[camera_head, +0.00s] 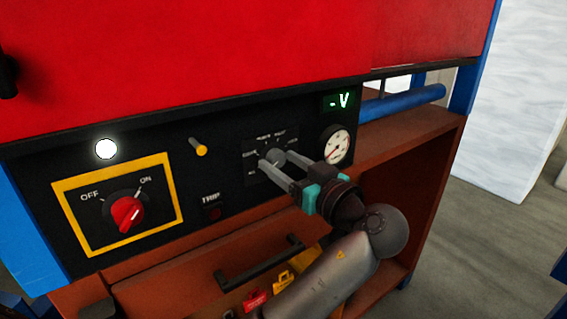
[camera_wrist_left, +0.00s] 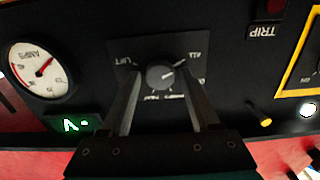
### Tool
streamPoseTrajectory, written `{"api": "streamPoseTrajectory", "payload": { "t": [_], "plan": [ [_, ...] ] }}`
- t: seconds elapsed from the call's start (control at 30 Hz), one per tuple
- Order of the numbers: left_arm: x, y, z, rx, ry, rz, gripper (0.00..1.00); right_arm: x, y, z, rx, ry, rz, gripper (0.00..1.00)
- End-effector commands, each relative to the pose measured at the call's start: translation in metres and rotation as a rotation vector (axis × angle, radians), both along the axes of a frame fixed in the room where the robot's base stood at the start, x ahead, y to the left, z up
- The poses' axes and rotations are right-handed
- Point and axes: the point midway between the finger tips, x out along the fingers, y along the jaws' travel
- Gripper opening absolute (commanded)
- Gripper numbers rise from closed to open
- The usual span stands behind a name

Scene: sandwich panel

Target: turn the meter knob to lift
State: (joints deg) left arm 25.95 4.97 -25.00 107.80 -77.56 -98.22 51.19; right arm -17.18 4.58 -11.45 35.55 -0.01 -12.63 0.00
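The meter knob is a small dark round knob (camera_wrist_left: 160,77) with a pale pointer mark, on a black panel plate. In the left wrist view, which is upside down, its mark points right and slightly up, away from the LIFT label (camera_wrist_left: 127,60) on the left. My left gripper (camera_wrist_left: 163,88) is open, with one finger on each side of the knob and a visible gap to it. In the head view the left gripper (camera_head: 271,159) reaches the plate from the lower right, and its fingers partly hide the knob. My right gripper is not in view.
A round gauge (camera_head: 337,144) and a green display (camera_head: 338,101) reading "-V" sit right of the knob. A yellow-tipped lever (camera_head: 200,148), a TRIP button (camera_head: 213,213) and a red OFF/ON switch (camera_head: 127,213) are to the left. A dark handle (camera_head: 260,264) is below.

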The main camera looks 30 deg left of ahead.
Motion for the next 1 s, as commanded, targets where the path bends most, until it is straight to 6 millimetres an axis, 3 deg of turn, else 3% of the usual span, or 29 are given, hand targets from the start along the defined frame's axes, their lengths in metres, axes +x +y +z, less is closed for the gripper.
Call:
{"api": "streamPoseTrajectory", "payload": {
  "t": [0.07,0.53,1.0],
  "plan": [
    [0.0000,0.0001,0.0000,0.000,0.000,0.000,0.52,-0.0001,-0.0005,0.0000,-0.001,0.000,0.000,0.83],
    [0.0001,0.0002,0.0001,0.000,0.000,0.000,0.00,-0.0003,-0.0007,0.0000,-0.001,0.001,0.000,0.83],
    [-0.0001,0.0003,0.0010,0.029,0.075,0.001,0.00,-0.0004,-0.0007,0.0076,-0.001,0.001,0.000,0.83]
  ]
}}
